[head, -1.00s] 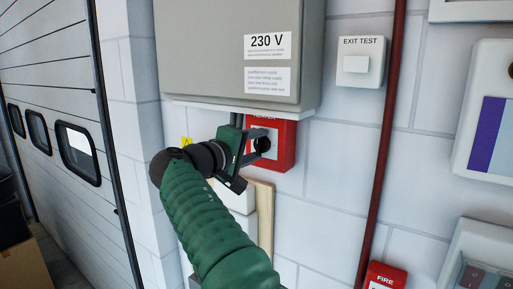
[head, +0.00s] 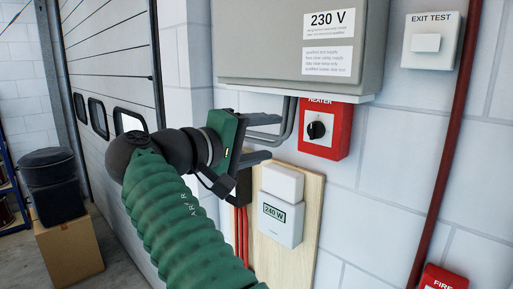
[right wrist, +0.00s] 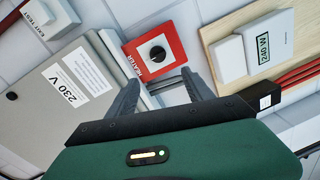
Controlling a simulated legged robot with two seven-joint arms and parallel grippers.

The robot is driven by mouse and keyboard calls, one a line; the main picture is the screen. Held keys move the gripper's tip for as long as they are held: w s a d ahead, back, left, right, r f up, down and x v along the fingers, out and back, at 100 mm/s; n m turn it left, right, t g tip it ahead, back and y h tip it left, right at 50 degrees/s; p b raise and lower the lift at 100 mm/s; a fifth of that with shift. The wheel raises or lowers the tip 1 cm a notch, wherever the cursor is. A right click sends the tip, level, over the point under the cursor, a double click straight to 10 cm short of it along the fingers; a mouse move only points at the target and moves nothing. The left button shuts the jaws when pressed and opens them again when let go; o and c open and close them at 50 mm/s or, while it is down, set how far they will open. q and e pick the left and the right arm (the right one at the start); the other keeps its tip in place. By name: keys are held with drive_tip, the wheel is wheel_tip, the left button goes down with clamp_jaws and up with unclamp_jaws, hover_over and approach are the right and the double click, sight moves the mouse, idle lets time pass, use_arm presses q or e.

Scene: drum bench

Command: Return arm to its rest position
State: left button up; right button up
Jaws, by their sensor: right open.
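My right arm, in a green ribbed sleeve, reaches in from the bottom of the head view. Its right gripper (head: 280,137) is open and empty, left of the red heater switch box (head: 328,128) and apart from it. The black knob (head: 316,130) on that box is uncovered. In the right wrist view the two fingers (right wrist: 160,92) stand apart, with the red box (right wrist: 154,52) beyond them and nothing between them. My left gripper is not in view.
A grey 230 V cabinet (head: 290,55) hangs above the gripper. A white 240 W meter (head: 281,210) sits on a wooden board (head: 310,200) below. A red pipe (head: 445,150) runs down the right.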

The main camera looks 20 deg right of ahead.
drive_tip(key=v, duration=0.2)
drive_tip(key=shift+s+a, duration=0.1)
drive_tip(key=shift+a, duration=0.15)
drive_tip(key=shift+d, duration=0.2)
drive_tip(key=w+d+f+n+y+b, duration=0.1)
drive_tip(key=w+f+y+b, duration=0.15)
drive_tip(key=f, duration=0.95)
drive_tip(key=w+d+f+n+g+y+b, duration=0.1)
drive_tip(key=d+f+n+y+b, duration=0.15)
drive_tip(key=f, duration=0.95)
drive_tip(key=w+d+f+n+y+b, duration=0.1)
drive_tip(key=w+f+y+b, duration=0.15)
drive_tip(key=f, duration=1.05)
drive_tip(key=s+a+f+m+g+y+b, duration=0.1)
drive_tip(key=s+a+f+m+y+b, duration=0.1)
drive_tip(key=s+f, duration=0.6)
drive_tip(key=s+a+f+m+g+y+b, duration=0.1)
drive_tip(key=s+f+m+y, duration=0.1)
drive_tip(key=s+f, duration=0.6)
drive_tip(key=s+a+f+m+g+y+b, duration=0.1)
drive_tip(key=s+f+y, duration=0.3)
drive_tip(key=f, duration=1.3)
drive_tip(key=s+a+m+b, duration=0.1)
drive_tip(key=s, duration=0.3)
drive_tip(key=shift+a+b, duration=0.35)
